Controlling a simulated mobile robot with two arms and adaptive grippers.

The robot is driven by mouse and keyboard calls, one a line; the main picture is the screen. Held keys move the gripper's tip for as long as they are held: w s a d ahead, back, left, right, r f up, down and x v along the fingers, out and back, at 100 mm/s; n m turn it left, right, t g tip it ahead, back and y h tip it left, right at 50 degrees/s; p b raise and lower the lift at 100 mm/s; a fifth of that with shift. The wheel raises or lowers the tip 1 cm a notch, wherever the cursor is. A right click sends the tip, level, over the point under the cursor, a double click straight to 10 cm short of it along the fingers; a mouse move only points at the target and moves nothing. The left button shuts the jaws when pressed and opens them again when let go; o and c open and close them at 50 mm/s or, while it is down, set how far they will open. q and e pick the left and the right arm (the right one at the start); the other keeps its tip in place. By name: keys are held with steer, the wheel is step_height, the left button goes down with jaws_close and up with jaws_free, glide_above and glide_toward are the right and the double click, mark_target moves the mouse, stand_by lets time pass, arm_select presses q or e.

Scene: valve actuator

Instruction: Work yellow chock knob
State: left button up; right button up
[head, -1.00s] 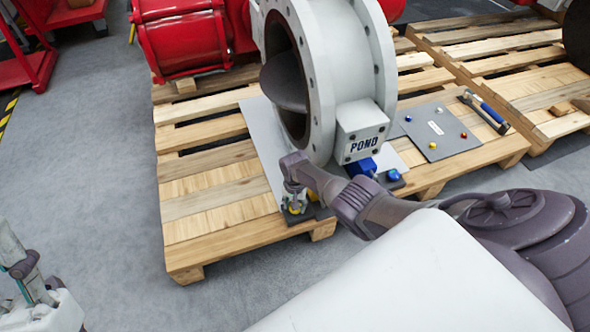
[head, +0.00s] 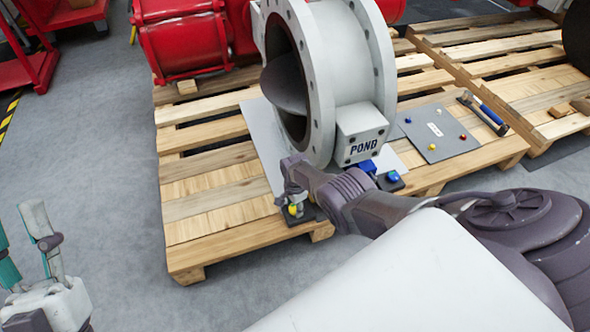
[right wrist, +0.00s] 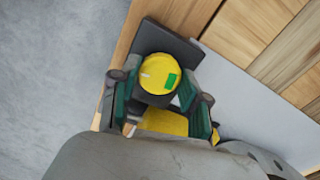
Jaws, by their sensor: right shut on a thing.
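The yellow knob (head: 293,210) sits on a dark base at the front edge of the pallet, below the large white valve (head: 352,70). In the right wrist view the knob (right wrist: 159,72) is round, with a green patch and a short white mark on its face. My right gripper (right wrist: 158,90) has its green-padded fingers on either side of the knob and is shut on it. In the head view the right gripper (head: 294,203) partly hides the knob. A second yellow part (right wrist: 163,121) shows between the fingers. My left gripper (head: 18,232) is open and empty at the lower left.
A blue knob (head: 392,176) is on a base to the right, below the POND box (head: 362,146). A grey panel (head: 437,133) with small coloured knobs and a blue-handled tool (head: 487,112) lie further right on the pallet (head: 205,205).

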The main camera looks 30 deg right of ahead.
mark_target(295, 207)
steer(key=shift+d, duration=0.15)
stand_by(0.4)
steer(key=o, duration=1.1)
steer(key=shift+o, duration=0.2)
steer(key=shift+r, duration=0.1)
steer(key=shift+w+r, duration=0.1)
steer(key=shift+r, duration=0.3)
step_height(295, 207, up, 11)
